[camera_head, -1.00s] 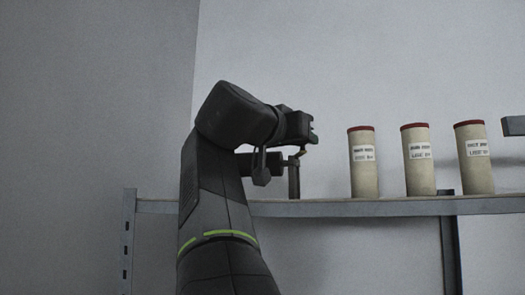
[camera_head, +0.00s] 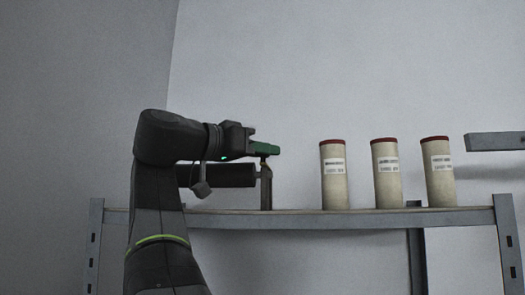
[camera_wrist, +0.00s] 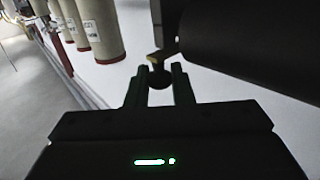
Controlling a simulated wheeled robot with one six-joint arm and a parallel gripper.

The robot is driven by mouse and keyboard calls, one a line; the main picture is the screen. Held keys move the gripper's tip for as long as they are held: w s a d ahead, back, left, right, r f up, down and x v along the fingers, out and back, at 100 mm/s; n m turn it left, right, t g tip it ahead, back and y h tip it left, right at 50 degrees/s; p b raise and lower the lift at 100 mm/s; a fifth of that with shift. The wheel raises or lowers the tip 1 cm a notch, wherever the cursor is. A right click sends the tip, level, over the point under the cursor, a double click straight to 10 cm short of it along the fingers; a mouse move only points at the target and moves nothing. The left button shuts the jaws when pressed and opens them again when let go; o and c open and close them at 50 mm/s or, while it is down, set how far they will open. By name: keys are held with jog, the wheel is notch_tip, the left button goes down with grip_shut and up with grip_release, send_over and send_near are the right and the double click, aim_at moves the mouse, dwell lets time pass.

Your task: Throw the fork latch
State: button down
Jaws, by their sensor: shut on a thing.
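The fork latch shows as a small dark round knob (camera_wrist: 159,78) with a brassy piece (camera_wrist: 155,57) above it in the wrist view. It sits at the end of a dark bracket; in the head view the bracket is an upright post (camera_head: 266,188) on the shelf. My gripper (camera_wrist: 157,82) has one finger on each side of the knob and is shut on it. In the head view my gripper (camera_head: 266,150) is level at the top of the post, and its fingers hide most of the knob. A dark horizontal cylinder (camera_head: 230,176) lies behind my arm, beside the post.
Several cream canisters with red lids stand on the shelf (camera_head: 330,218) right of the post, the nearest canister (camera_head: 333,175) a short gap away. A grey metal bar (camera_head: 490,141) juts in at far right. The wall behind is bare.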

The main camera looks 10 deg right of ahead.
jog(key=shift+f, duration=0.1)
jog(key=c, duration=1.3)
grip_release()
jog(key=shift+w, duration=0.1)
jog(key=shift+c, duration=0.2)
jog(key=b+v, duration=0.1)
jog(key=v, duration=1.3)
jog(key=shift+b, duration=0.35)
jog(key=shift+w+d, duration=0.1)
jog(key=shift+d, duration=0.1)
jog(key=p+x, duration=0.1)
jog(key=x, duration=1.2)
jog(key=shift+w+d+p, duration=0.1)
jog(key=shift+d+p, duration=0.15)
jog(key=shift+p, duration=0.1)
jog(key=shift+a, duration=0.1)
